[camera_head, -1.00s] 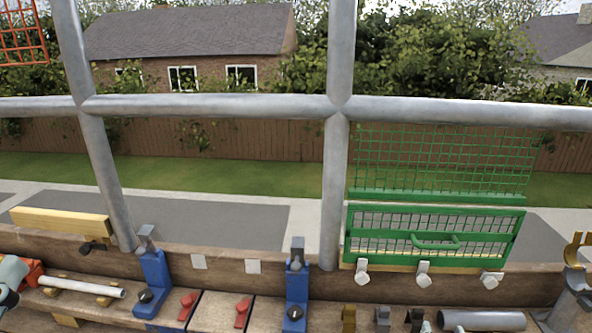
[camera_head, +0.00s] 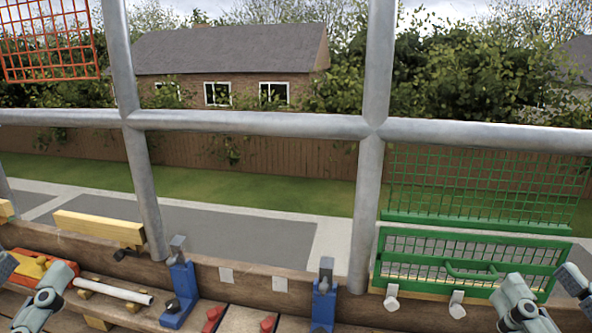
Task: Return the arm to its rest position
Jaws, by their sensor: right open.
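My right gripper (camera_head: 545,288) is at the lower right, in front of the right end of the green mesh gate. Its two grey-green fingers are apart with nothing seen between them. My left gripper (camera_head: 28,276) is at the lower left, cut by the picture edge. Its two finger parts stand apart, over a red thing with a yellow top (camera_head: 75,268). I see nothing held by it.
A grey tube scaffold stands ahead, with a horizontal rail (camera_head: 245,122). The green gate (camera_head: 475,240) hangs low on the right. Blue clamps (camera_head: 180,295) stand on the wooden plank. A white tube (camera_head: 115,290) lies near my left gripper. Orange mesh (camera_head: 48,45) is upper left.

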